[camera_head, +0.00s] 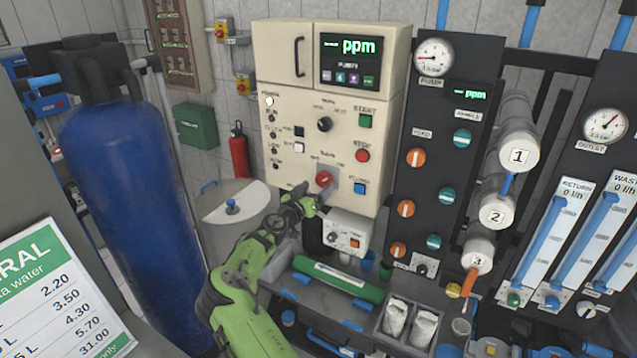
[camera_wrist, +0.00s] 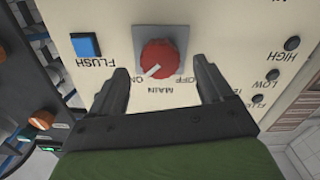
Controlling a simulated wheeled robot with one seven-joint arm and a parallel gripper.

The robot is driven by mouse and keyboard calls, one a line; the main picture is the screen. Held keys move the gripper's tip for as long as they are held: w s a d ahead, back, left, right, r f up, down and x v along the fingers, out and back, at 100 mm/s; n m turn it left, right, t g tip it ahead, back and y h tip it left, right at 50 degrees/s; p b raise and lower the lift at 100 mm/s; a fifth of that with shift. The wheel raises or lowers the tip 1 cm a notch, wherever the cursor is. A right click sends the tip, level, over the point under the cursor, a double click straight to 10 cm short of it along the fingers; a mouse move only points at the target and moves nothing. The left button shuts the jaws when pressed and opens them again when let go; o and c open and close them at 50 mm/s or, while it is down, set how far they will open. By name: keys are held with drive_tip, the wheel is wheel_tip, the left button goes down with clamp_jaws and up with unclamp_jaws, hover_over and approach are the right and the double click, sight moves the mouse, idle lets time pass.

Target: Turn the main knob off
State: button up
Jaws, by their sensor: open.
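The main knob (camera_head: 324,179) is round and red on the lower part of the cream control cabinet (camera_head: 284,103). In the upside-down wrist view, the red knob (camera_wrist: 161,59) sits over the word MAIN, with ON at picture left and OFF at picture right. Its white pointer mark slants toward the ON side. My gripper (camera_head: 316,203) is just in front of the panel by the knob. In the wrist view my gripper (camera_wrist: 161,76) is open, one dark finger on each side of the knob. Both fingers appear apart from it.
A blue FLUSH button (camera_wrist: 86,45) is close to one finger. A red stop button (camera_head: 362,155) and green start button (camera_head: 365,121) are higher up. A small white box (camera_head: 347,231) is below my gripper. A green tube (camera_head: 338,279) lies on the bench.

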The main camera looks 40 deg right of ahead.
sight(324, 180)
drive_tip(key=shift+x, duration=1.35)
drive_tip(key=shift+c, duration=0.3)
drive_tip(key=c, duration=1)
